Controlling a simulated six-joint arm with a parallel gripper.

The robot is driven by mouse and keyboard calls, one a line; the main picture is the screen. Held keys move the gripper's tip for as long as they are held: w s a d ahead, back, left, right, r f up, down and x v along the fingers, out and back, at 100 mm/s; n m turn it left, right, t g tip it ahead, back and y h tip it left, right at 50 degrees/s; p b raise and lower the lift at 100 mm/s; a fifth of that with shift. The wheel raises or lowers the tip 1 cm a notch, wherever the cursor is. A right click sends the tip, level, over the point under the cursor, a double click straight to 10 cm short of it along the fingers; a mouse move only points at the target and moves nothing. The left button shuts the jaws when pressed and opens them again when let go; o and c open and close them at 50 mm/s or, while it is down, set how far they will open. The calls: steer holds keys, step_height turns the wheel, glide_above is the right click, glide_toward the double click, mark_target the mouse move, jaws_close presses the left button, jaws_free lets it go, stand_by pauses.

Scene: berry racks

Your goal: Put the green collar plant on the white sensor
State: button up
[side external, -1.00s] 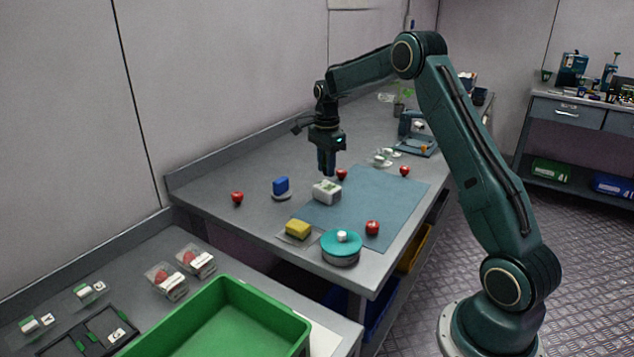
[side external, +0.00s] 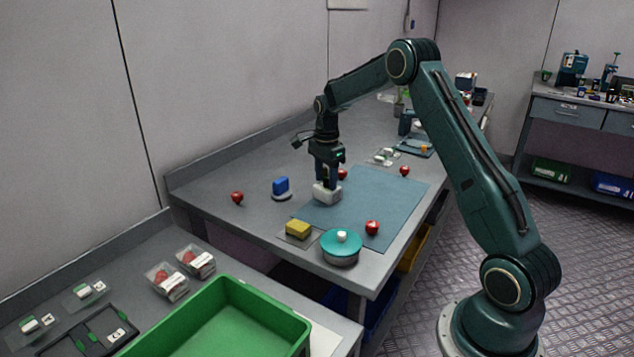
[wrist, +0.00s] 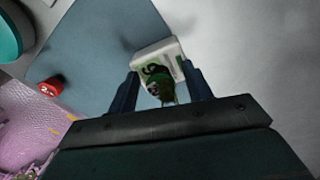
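A white block (side external: 326,195) with rounded edges lies on the left edge of the blue mat. In the wrist view the white block (wrist: 160,54) shows a green and black mark on its face. A dark green and brown item (wrist: 160,86), possibly the green collar plant, shows between my fingers at the block's near side. Whether it stands on the block I cannot tell. My gripper (side external: 326,184) points down at the block. In the wrist view my gripper (wrist: 162,88) has its fingers apart, with gaps beside the green item. Which thing is the white sensor I cannot tell.
The blue mat (side external: 385,200) has red berries around it, one (side external: 372,228) at its front. A green crate (side external: 225,320) is on the front bench.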

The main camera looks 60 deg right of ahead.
mark_target(326, 168)
step_height(326, 168, up, 12)
steer(key=shift+r, duration=0.2)
stand_by(0.8)
stand_by(0.5)
steer(key=s+a+r+n+t, duration=0.1)
steer(key=s+a+r+n, duration=0.5)
steer(key=a, duration=0.2)
steer(key=s+a+r+n+t, duration=0.2)
steer(key=s+a+r+n, duration=0.3)
steer(key=s+a, duration=0.3)
steer(key=s+a+f+n+t, duration=0.1)
steer(key=s+a+n, duration=0.3)
steer(key=s, duration=0.4)
steer(key=s+a+f+n+t, duration=0.1)
steer(key=s+a+f+n, duration=0.3)
steer(key=s+n, duration=0.3)
steer(key=shift+s+a+n+t, duration=0.3)
steer(key=shift+s+a, duration=0.5)
steer(key=shift+s, duration=0.15)
